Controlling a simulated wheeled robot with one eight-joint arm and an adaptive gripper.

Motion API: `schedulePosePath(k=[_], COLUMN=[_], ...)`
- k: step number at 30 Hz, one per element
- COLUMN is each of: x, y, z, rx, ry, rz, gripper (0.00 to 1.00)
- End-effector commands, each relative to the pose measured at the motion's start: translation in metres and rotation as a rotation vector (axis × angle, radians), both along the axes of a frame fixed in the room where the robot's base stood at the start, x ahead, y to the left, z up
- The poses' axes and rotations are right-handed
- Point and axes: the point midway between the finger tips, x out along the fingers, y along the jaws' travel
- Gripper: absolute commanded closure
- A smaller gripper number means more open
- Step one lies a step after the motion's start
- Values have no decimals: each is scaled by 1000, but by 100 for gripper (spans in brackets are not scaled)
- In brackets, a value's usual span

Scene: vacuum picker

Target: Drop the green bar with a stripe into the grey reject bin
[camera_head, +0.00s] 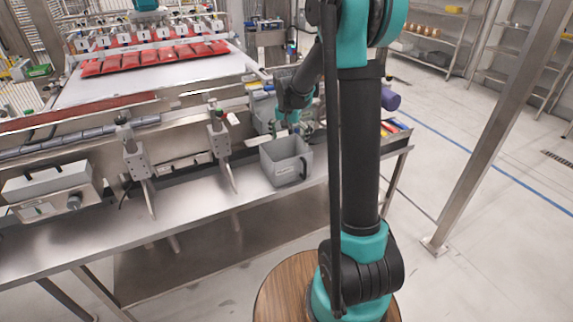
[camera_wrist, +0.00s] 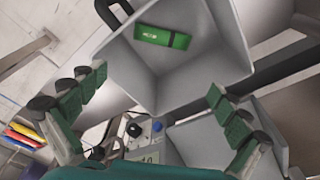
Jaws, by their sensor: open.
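The grey reject bin (camera_head: 283,168) stands on the steel bench in the head view. In the wrist view its open inside (camera_wrist: 215,78) fills the top middle. The green bar (camera_wrist: 152,35), with a pale label and a dark stripe near one end, lies inside the bin by its far wall. The bar is not seen in the head view. My gripper (camera_wrist: 158,86) is open, with its green-padded fingers wide apart and nothing between them. In the head view it is just above and behind the bin, partly hidden by my own arm.
A second grey box (camera_wrist: 277,112) stands beside the bin. Red packs (camera_head: 150,55) lie in a row on the machine at the back left. Coloured items (camera_head: 392,127) lie at the bench's right end. The bench front (camera_head: 190,205) left of the bin is clear.

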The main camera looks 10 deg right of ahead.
Motion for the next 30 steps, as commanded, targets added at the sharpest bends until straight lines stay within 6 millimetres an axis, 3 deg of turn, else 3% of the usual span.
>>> schedulePosePath(k=[10, 24, 30], x=[-2, -13, -15], y=[1, 7, 9], z=[11, 98, 116], rx=[0, 0, 0], ry=[0, 0, 0], rz=[0, 1, 1], gripper=[0, 0, 0])
